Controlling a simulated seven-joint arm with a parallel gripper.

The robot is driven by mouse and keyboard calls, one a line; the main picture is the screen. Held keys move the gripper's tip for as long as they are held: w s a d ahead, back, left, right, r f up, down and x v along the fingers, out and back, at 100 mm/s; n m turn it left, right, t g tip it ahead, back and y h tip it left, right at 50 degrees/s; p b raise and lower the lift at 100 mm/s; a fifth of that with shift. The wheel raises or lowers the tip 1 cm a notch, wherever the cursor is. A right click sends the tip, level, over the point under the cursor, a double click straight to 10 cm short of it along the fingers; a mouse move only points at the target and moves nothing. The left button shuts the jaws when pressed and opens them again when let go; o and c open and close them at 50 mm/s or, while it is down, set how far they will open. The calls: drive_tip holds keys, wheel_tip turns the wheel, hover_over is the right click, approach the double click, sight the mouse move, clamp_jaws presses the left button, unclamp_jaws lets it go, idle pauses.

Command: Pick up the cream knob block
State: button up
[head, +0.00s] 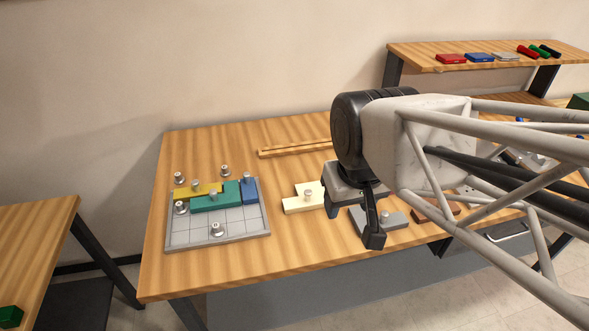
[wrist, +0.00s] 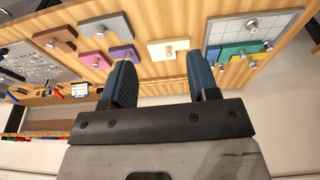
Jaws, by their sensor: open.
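The cream knob block (head: 292,206) lies flat on the wooden table, right of the grid tray, its metal knob upright. In the head view my gripper (head: 372,232) is above the table, to the right of the block, and my wrist hides part of that area. In the wrist view the cream block (wrist: 181,44) is beyond and between the two fingertips of my gripper (wrist: 160,72). The fingers are apart with nothing between them. The block is apart from the gripper.
The grid tray (head: 220,239) holds yellow (head: 183,192), teal (head: 205,203) and blue (head: 249,190) blocks, with several metal knobs. A wooden bar (head: 290,150) lies behind.

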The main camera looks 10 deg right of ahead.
drive_tip(key=w+f+n+g, duration=0.1)
drive_tip(key=w+f+n, duration=0.1)
drive_tip(key=w+n, duration=0.35)
drive_tip(key=w+f+n, duration=0.2)
drive_tip(key=w+f, duration=0.1)
drive_tip(key=w, duration=0.5)
drive_tip(key=n+g, duration=0.2)
drive_tip(key=n, duration=0.5)
hover_over(307, 191)
drive_tip(key=f, duration=0.8)
drive_tip(key=shift+s+f, duration=0.3)
drive_tip(key=shift+f, duration=0.05)
drive_tip(key=shift+w+f+n, duration=0.25)
drive_tip(key=shift+w+f, duration=0.15)
drive_tip(key=shift+f, duration=1.25)
